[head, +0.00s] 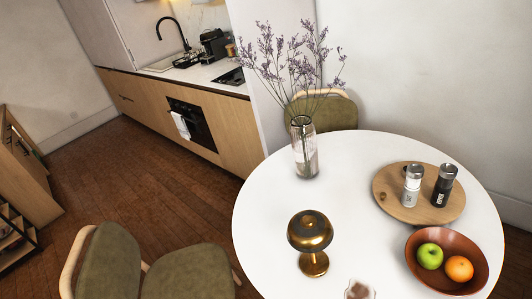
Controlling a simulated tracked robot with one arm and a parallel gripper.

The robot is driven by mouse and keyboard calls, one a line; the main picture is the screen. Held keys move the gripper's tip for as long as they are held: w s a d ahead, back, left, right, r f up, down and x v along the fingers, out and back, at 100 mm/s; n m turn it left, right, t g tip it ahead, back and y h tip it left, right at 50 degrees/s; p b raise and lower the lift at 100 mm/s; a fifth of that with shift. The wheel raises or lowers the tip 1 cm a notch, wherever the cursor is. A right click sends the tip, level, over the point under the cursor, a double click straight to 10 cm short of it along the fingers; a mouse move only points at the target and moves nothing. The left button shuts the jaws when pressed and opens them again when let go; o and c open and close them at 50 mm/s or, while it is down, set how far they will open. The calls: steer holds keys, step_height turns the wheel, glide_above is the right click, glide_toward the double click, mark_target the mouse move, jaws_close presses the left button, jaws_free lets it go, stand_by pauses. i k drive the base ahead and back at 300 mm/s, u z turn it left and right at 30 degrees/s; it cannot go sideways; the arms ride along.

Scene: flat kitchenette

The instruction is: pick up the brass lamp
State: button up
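The brass lamp (311,240) stands upright on the white round table (345,205), near its front left part. It has a dome shade, a short stem and a round foot, all shiny gold-brown. Nothing covers it. My gripper is not in view, so I cannot see its fingers or whether it is open or shut.
A glass vase (304,148) with purple stems stands behind the lamp. A wooden board (395,203) holds two shakers at the right. A brown bowl (440,279) holds an apple and an orange. A small glass-like item (359,290) sits at the bottom edge. Green chairs (110,262) stand left.

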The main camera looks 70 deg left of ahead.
mark_target(311, 241)
steer(key=u, duration=1.1)
steer(key=i, duration=0.55)
steer(key=z, duration=0.1)
steer(key=k, duration=0.55)
steer(key=u, duration=0.1)
